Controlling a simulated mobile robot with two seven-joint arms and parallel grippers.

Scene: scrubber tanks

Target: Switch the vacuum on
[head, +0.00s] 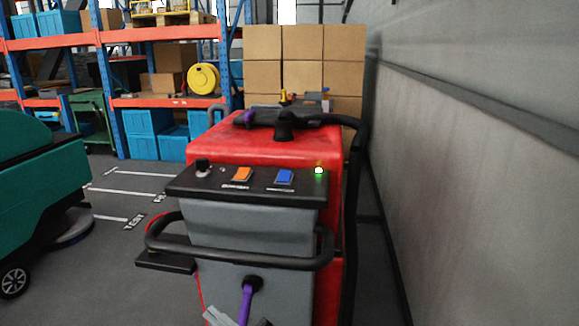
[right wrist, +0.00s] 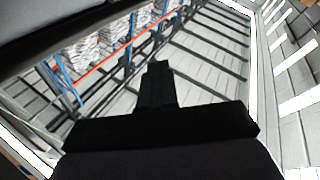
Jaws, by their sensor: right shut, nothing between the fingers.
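The red and grey scrubber (head: 262,148) stands in front of me. Its black control panel (head: 215,189) carries a black knob (head: 203,165), an orange rocker switch (head: 242,174), a blue rocker switch (head: 284,177) and a lit green lamp (head: 319,170). The small labels are too blurred to read, so I cannot tell which switch is the vacuum's. My right gripper shows only as a dark tip (head: 263,322) at the bottom edge, below the panel and apart from the switches. In the right wrist view its black fingers (right wrist: 157,85) are together and empty. My left gripper is out of view.
A black handlebar (head: 250,262) loops around the front below the panel. A purple hose (head: 246,300) hangs beneath it. A teal scrubber (head: 40,180) stands left, a grey wall (head: 480,170) right. Cardboard boxes (head: 305,60) and shelving are behind. The space above the panel is clear.

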